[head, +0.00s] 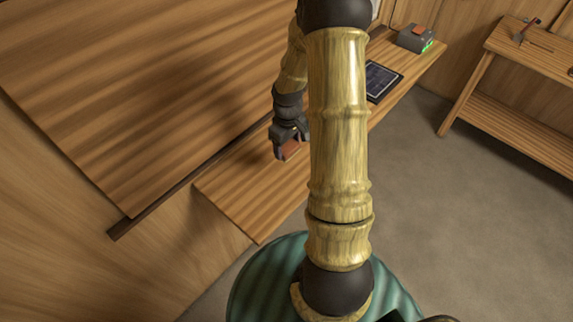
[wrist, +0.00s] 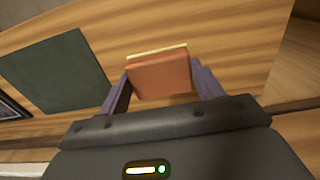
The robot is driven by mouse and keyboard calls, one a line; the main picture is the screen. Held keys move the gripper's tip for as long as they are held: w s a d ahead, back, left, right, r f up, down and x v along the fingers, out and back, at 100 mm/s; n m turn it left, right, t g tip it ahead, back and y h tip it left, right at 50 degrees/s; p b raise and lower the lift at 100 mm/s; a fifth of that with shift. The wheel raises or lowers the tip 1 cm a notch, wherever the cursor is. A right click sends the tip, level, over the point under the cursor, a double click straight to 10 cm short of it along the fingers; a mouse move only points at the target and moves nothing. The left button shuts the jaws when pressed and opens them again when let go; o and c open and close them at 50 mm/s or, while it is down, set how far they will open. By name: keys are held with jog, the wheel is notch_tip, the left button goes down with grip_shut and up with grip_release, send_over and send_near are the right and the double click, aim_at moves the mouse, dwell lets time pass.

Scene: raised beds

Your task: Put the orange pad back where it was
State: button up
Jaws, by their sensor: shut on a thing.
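The orange pad (wrist: 160,75) is a small block with an orange-brown face and a pale yellow edge. It sits between the two fingers of my gripper (wrist: 160,88), which is shut on it. In the head view, my gripper (head: 287,143) holds the orange pad (head: 290,151) over the narrow wooden shelf (head: 240,197). I cannot tell whether the pad touches the shelf. In the wrist view, a flat dark green square (wrist: 57,70) lies on the wood left of the pad, apart from it. No marked former place for the pad is clear.
A dark gridded panel (head: 381,81) lies further along the shelf. A sloped wooden board (head: 140,90) rises on the left. A side table (head: 520,50) holds a hammer. My arm hides mid-shelf.

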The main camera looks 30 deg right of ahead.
jog(key=p, duration=0.1)
send_over(288, 170)
jog(key=shift+f, duration=2.65)
jog(key=shift+f+p, duration=0.75)
jog(key=shift+f, duration=1.3)
jog(key=shift+f, duration=0.1)
jog(key=o, duration=1)
jog(key=shift+w, duration=0.1)
jog(key=shift+r, duration=0.55)
notch_tip(288, 170, up, 11)
jog(key=b, duration=0.3)
